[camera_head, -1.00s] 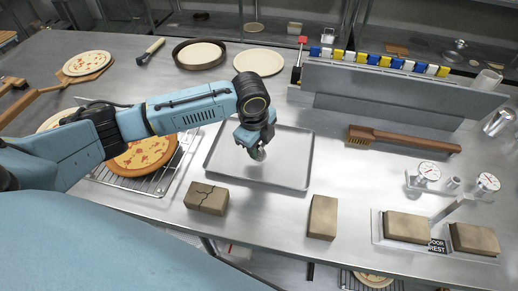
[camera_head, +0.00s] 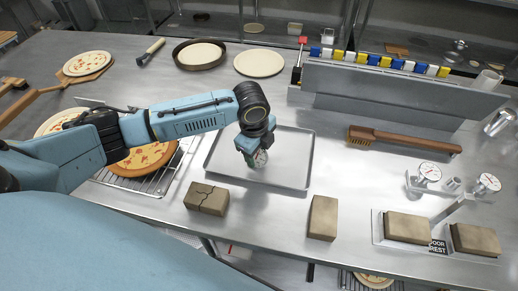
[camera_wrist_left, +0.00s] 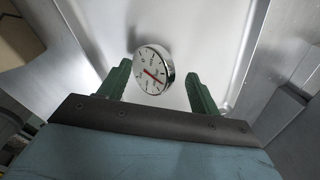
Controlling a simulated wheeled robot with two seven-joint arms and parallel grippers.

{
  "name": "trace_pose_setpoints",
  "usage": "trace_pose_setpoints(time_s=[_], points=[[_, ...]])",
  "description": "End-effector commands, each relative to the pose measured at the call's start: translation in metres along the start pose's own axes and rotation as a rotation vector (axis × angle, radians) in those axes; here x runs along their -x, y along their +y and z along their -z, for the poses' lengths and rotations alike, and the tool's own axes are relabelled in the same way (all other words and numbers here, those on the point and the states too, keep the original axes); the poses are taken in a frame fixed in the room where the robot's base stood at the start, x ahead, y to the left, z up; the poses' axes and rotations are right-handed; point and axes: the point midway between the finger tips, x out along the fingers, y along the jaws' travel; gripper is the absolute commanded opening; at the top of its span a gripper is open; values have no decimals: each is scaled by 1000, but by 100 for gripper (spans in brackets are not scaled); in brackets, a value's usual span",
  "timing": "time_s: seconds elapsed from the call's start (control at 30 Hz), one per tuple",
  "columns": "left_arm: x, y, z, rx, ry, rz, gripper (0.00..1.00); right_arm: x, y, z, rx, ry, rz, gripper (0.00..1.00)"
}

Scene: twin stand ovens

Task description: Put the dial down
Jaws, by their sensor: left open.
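The dial (camera_head: 261,158) is a round gauge with a white face, a red needle and a metal rim. It is at the metal tray (camera_head: 290,170), below my left gripper (camera_head: 255,153). In the left wrist view the dial (camera_wrist_left: 150,70) is between the two green fingers of my left gripper (camera_wrist_left: 158,70), its face tilted toward the camera. The fingers are open, with a gap on each side of it. I cannot tell whether its underside touches the tray. My right gripper is not in view.
A cracked brick (camera_head: 206,198) and a plain block (camera_head: 323,217) stand in front of the tray. A pizza on a rack (camera_head: 160,188) is to its left. A brush (camera_head: 400,139) and two other dials (camera_head: 429,172) (camera_head: 488,183) are to the right. The tray's right part is clear.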

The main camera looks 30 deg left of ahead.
Motion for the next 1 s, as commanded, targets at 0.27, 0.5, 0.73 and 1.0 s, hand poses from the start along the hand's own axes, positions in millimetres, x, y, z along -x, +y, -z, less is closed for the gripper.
trace_pose_setpoints(time_s=[0.27, 0.5, 0.73, 1.0], points=[[35, -2, 0, -2, 0, 4, 63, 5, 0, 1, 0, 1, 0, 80], [87, -2, 0, 0, 0, 4, 63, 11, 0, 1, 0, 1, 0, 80], [117, -1, 0, 0, 0, 2, 63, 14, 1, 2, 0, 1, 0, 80], [123, -1, 0, 1, 0, 0, 63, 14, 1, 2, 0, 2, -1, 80]])
